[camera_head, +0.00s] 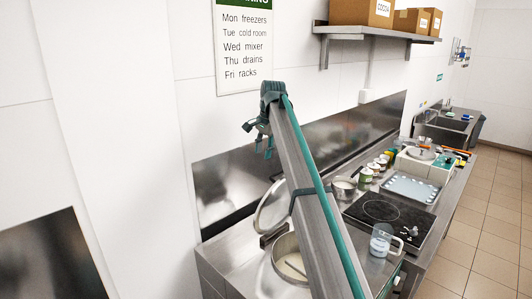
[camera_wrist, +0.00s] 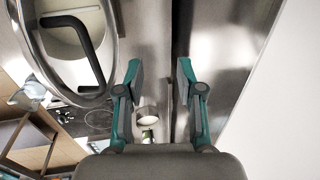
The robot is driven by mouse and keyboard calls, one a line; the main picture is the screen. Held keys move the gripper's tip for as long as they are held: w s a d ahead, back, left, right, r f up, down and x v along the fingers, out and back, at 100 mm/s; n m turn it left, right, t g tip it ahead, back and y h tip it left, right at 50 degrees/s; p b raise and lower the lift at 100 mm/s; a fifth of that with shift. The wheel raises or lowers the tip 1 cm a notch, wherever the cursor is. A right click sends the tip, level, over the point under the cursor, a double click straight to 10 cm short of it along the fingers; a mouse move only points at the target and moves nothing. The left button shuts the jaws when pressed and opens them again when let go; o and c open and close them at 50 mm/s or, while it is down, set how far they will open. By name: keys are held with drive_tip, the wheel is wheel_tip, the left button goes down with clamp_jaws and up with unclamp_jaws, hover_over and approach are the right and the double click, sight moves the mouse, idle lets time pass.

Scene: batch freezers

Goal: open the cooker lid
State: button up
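The cooker (camera_head: 277,269) is a round metal pot set in the counter, partly hidden behind my arm. Its round lid (camera_head: 268,208) stands raised and tilted up at the back, so the pot's mouth is uncovered and pale contents show. In the wrist view the lid (camera_wrist: 62,32) is at the upper left, with a dark bent handle (camera_wrist: 88,50) across it. My gripper (camera_head: 257,136) is high above the counter, in front of the wall and apart from the lid. In the wrist view my gripper (camera_wrist: 160,72) has its fingers spread with nothing between them.
A black hob (camera_head: 380,209), a clear jug (camera_head: 382,241), a small saucepan (camera_head: 343,188) and a light tray (camera_head: 411,189) sit on the counter to the right. A wall shelf (camera_head: 375,33) with cardboard boxes hangs above. The air around my gripper is clear.

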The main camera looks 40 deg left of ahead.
idle(0.4)
drive_tip(key=shift+f, duration=0.15)
drive_tip(key=c, duration=0.4)
drive_tip(key=shift+d+f+b, duration=0.1)
drive_tip(key=shift+d+b, duration=0.1)
drive_tip(key=shift+b, duration=0.4)
drive_tip(key=shift+c, duration=1)
drive_tip(key=shift+t+y, duration=0.5)
drive_tip(key=shift+t, duration=0.2)
drive_tip(key=s+d+b, duration=0.1)
drive_tip(key=d+b, duration=0.1)
drive_tip(key=s+d+b, duration=0.1)
drive_tip(key=d+b, duration=0.1)
drive_tip(key=s+d+r+b, duration=0.1)
drive_tip(key=d, duration=0.1)
drive_tip(key=shift+d+r+b, duration=0.1)
drive_tip(key=shift+b, duration=0.3)
clamp_jaws()
drive_tip(key=s+d+r+t+b, duration=0.2)
drive_tip(key=s+d+r+b, duration=0.1)
drive_tip(key=d, duration=0.4)
drive_tip(key=w+a+f+t+y+p, duration=0.1)
drive_tip(key=w+a+f+p, duration=0.2)
drive_tip(key=w+f, duration=0.2)
drive_tip(key=shift+a+f+n+p, duration=0.35)
drive_tip(key=shift+f+n+p, duration=0.05)
drive_tip(key=shift+f, duration=1.1)
